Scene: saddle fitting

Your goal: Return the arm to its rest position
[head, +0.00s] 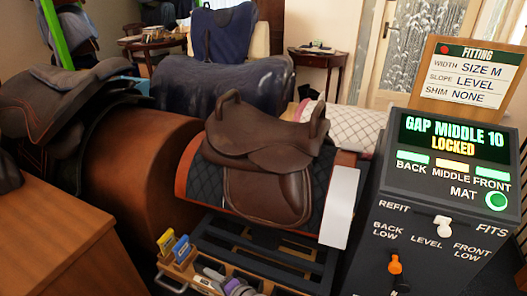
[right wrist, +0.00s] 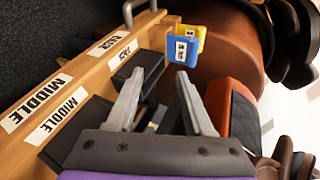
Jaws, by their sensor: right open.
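My right gripper (head: 212,276) shows low in the head view, by the wooden tray (head: 172,262) in front of the saddle stand. In the right wrist view its two grey fingers (right wrist: 160,74) are apart, with nothing held between them. The tray there has labels, two of them reading MIDDLE. A blue block (right wrist: 183,47) and a yellow block (right wrist: 194,34) stand beyond the fingertips. A brown saddle (head: 262,150) sits on a dark quilted pad on the stand. My left gripper is not in view.
A dark console (head: 430,190) at right reads GAP MIDDLE 10 LOCKED, with an orange knob (head: 395,264) and white switch (head: 443,226). A FITTING card (head: 468,75) stands behind it. A wooden top (head: 70,235) and another saddle (head: 65,100) are at left.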

